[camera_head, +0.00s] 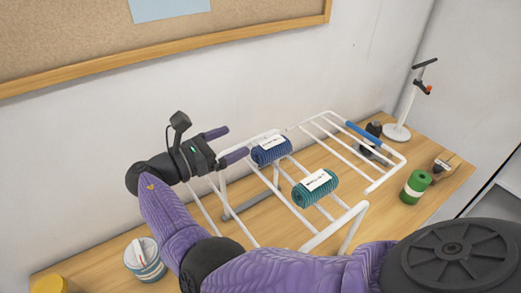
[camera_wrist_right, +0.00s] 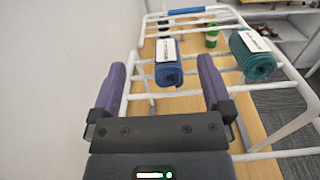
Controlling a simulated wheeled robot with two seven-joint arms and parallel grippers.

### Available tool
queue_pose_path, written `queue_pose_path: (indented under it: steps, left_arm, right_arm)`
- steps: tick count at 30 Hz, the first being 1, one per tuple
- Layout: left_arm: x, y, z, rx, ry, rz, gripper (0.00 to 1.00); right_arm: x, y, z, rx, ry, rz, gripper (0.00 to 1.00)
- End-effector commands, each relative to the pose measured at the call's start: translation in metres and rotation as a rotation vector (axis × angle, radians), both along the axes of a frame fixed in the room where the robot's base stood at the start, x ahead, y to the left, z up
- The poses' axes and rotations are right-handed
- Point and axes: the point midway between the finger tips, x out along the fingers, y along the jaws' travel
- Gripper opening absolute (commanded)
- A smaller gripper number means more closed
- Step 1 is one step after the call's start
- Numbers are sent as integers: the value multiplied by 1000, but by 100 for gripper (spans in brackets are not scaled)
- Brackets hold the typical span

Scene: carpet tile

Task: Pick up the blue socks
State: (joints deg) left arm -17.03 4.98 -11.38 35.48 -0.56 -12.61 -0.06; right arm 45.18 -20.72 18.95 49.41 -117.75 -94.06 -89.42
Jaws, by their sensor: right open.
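The blue socks (camera_head: 272,153) are a rolled bundle with a white label, lying on the bars of a white wire rack (camera_head: 345,222). In the right wrist view the blue socks (camera_wrist_right: 169,75) lie ahead, between and beyond the two purple fingers. My right gripper (camera_head: 232,142) is open and empty, just left of the blue socks, with its fingers pointing toward them. Its open fingers also frame the right wrist view (camera_wrist_right: 161,72). My left gripper is not in view.
A teal rolled bundle (camera_head: 322,191) with a white label lies on the rack, to the right of the blue socks. A green spool (camera_head: 415,187), a white stand (camera_head: 397,131) and a tin (camera_head: 145,262) stand on the wooden table (camera_head: 282,225). A wall is behind.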

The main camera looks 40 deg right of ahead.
Motion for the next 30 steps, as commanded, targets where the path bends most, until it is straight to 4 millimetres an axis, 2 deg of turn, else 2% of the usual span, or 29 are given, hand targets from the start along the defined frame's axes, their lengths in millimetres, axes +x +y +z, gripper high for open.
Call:
queue_pose_path:
  steps: [1, 3, 11, 14, 25, 27, 30]
  left_arm:
    - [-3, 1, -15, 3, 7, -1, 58]
    - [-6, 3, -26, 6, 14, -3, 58]
    - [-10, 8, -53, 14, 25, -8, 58]
    - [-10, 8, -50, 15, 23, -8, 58]
    - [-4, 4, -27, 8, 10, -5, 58]
    - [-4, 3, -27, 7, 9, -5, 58]
    - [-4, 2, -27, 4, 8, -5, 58]
  right_arm:
    - [0, 0, -16, 0, 3, 0, 100]
    - [0, 0, -27, 0, 5, 0, 100]
    - [1, 0, -57, 0, 11, 0, 100]
    - [0, -9, -56, 0, 11, -2, 100]
    - [-10, -76, -46, -1, 10, -4, 100]
    - [-11, -89, -48, -2, 11, -3, 100]
    - [-12, -98, -50, 0, 11, -1, 100]
